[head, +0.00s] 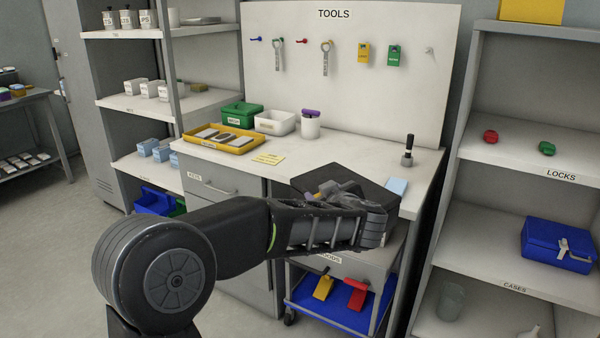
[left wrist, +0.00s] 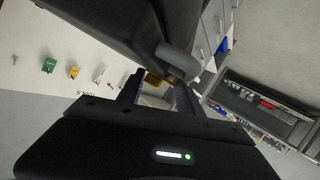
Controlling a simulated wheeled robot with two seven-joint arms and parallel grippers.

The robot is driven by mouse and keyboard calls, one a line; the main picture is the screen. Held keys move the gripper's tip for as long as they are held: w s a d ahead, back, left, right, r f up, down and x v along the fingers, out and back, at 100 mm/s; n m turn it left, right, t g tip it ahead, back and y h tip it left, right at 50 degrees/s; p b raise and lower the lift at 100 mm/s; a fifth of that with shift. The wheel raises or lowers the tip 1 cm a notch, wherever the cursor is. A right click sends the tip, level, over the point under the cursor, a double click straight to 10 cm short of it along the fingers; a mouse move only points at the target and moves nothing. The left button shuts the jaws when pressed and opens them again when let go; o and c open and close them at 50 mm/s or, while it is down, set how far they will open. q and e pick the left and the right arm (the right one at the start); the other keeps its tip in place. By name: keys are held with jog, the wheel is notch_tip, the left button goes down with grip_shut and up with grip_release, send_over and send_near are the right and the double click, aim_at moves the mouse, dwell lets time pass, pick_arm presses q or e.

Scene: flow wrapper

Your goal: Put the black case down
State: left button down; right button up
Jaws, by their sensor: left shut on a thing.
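The black case (head: 372,187) is at the right front of the workbench top (head: 350,150), partly hidden behind my left arm. I cannot tell whether it touches the bench. My left gripper (head: 338,193) is at the case's near side. In the left wrist view the dark case (left wrist: 135,22) fills the top, and its grey handle (left wrist: 178,60) lies at the fingers of my left gripper (left wrist: 158,88), which is shut on it. Brass-coloured metal shows between the fingers. My right gripper is not in view.
A yellow tray (head: 238,146), green bin (head: 242,112), white bin (head: 276,123) and cup (head: 310,126) stand on the bench's left. A black-handled tool (head: 408,150) stands at its right. The right shelf holds a blue case (head: 556,243), with bare room (head: 490,238) left of it.

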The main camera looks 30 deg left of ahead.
pick_arm(q)
jog(key=s+d+f+m+t+h, duration=0.1)
jog(key=s+d+f+m+h, duration=0.1)
jog(key=d, duration=0.5)
jog(key=s+d+f+m+t+h, duration=0.2)
jog(key=s+d+f+m+h, duration=0.1)
jog(key=d+f, duration=0.3)
jog(key=shift+d+f+m+h, duration=0.35)
jog(key=shift+d+h, duration=0.25)
jog(key=shift+d, duration=0.6)
